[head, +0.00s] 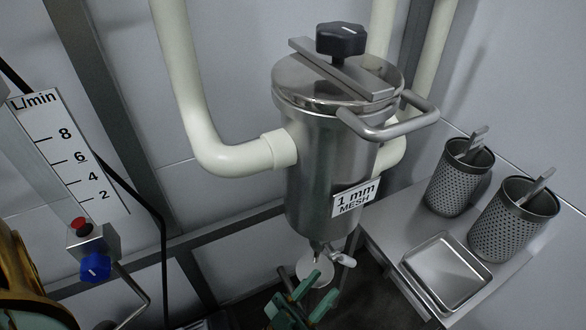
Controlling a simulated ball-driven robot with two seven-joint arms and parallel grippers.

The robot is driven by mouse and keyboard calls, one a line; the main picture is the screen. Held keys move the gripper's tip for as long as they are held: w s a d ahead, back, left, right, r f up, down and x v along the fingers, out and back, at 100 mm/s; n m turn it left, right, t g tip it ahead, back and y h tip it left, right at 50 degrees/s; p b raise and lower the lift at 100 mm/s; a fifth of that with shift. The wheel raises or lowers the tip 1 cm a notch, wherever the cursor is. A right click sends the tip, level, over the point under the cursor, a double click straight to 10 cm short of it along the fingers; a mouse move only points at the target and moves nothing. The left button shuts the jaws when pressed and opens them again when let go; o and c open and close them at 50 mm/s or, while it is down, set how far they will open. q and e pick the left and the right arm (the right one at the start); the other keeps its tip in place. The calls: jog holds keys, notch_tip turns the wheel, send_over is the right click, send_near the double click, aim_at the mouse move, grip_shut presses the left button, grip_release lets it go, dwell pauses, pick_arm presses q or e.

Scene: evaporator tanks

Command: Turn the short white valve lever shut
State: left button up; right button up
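The short white valve lever (343,260) sits on a small drain valve under the steel strainer housing (318,180). It points to the right and slightly down from the valve body. My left gripper (298,289), with green fingers, is at the bottom edge, below and left of the lever and apart from it in the picture. Its fingers are spread with a gap between them and nothing held. The finger bases are cut off by the frame. My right gripper is not in view.
A pale round disc (315,271) shows below the valve. A shelf (386,234) at right holds two perforated baskets (459,178) (513,219) and a steel tray (446,271). A cream pipe (182,90) joins the housing. A flow gauge (75,150) and blue knob (95,267) are left.

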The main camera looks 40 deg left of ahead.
pick_arm(q)
jog(key=v, duration=0.8)
jog(key=shift+s+f, duration=0.2)
jog(key=shift+s, duration=0.05)
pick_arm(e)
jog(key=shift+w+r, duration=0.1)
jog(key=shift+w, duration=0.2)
pick_arm(q)
jog(key=shift+c, duration=0.4)
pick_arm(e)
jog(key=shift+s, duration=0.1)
